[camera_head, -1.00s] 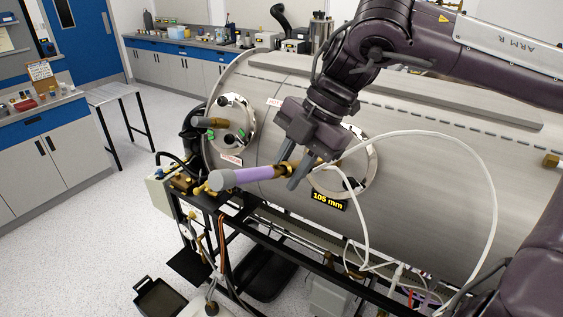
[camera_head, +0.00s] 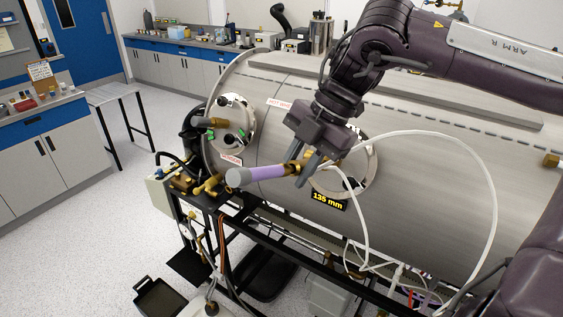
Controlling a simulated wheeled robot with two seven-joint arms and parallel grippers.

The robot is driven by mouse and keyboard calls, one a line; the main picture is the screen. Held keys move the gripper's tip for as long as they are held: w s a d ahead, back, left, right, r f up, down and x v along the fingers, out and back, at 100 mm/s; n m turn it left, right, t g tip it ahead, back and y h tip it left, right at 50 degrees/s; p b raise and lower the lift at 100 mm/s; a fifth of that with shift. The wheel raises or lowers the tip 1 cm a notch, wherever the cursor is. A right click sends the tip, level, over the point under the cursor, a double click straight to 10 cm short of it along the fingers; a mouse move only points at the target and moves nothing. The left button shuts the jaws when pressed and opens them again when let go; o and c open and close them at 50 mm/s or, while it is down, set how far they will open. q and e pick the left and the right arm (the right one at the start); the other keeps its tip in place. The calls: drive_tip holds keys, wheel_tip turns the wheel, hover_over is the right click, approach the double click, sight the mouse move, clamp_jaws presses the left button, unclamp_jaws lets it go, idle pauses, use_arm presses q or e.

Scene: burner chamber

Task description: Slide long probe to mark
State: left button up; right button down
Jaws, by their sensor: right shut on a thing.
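The long probe (camera_head: 265,173) has a purple body, a grey end cap and a brass collar. It points out of the right round port (camera_head: 364,170) in the side of the steel chamber, towards the lower left. My right gripper (camera_head: 304,172) is shut on the probe's brass part, close to the port. A black label (camera_head: 328,202) below the port reads "135 mm" in yellow. Any mark on the probe is too small to see. My left gripper is not in view.
The large steel chamber (camera_head: 430,200) fills the right side. A white cable (camera_head: 490,190) loops from near the port. A second port (camera_head: 232,124) with fittings is at left. Brass valves (camera_head: 208,188) sit just left of the probe's end. Open floor lies at lower left.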

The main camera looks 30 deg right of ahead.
sight(307, 160)
drive_tip(key=shift+w+d+f, duration=0.25)
drive_tip(key=shift+d, duration=0.25)
drive_tip(key=shift+w+d+f, duration=0.2)
drive_tip(key=shift+d+f, duration=0.05)
drive_tip(key=shift+d, duration=0.2)
drive_tip(key=c, duration=0.9)
unclamp_jaws()
drive_tip(key=shift+v, duration=3)
